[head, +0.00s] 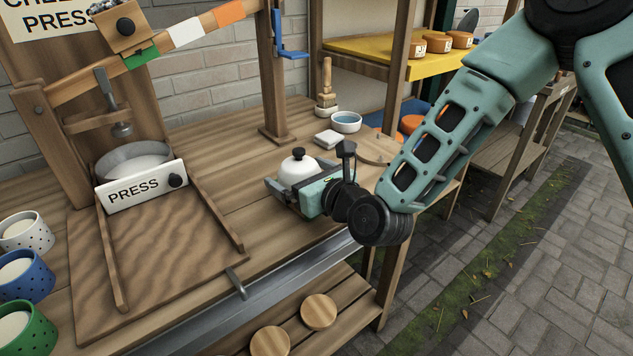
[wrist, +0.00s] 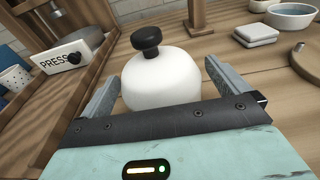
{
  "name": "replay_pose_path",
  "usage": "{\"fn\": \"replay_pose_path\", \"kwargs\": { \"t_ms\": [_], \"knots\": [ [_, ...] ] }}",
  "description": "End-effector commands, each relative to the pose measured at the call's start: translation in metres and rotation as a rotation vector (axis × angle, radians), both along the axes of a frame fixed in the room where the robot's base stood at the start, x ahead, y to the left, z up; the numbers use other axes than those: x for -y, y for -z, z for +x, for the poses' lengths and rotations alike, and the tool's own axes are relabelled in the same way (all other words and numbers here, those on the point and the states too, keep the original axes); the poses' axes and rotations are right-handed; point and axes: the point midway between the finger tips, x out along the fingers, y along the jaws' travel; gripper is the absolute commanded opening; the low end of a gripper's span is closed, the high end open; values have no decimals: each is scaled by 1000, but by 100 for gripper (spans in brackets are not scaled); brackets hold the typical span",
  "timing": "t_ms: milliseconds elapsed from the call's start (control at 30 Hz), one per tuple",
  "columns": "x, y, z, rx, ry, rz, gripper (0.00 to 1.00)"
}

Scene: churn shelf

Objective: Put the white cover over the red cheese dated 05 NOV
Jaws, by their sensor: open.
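The white cover (head: 298,170) is a rounded dome with a black knob on top. It stands upright on the wooden bench. In the wrist view the cover (wrist: 165,82) sits between the two fingers of my gripper (wrist: 160,88), which is open. There the fingers are on either side of the dome, and I cannot tell whether they touch it. In the head view my gripper (head: 292,188) is low over the bench at the cover. Orange-red cheeses (head: 412,124) lie partly hidden behind my arm on a blue shelf. No date 05 NOV is readable.
A cheese press (head: 140,185) stands at left, with dotted pots (head: 27,275) beside it. Behind the cover are a blue-white bowl (head: 346,122), a pale stack (head: 328,139) and a wooden post (head: 270,80). Labelled cheeses (head: 440,43) sit on a yellow shelf (head: 370,48).

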Motion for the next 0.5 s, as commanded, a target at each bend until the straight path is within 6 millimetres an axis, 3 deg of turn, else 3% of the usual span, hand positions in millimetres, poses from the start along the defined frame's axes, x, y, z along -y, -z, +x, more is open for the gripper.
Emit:
{"fn": "replay_pose_path", "kwargs": {
  "t_ms": [167, 433, 500],
  "knots": [
    [14, -3, -19, -1, 0, -1, 100],
    [49, -12, -71, -2, 0, -2, 100],
    [49, -20, -69, -4, 2, 2, 100]
  ]
}}
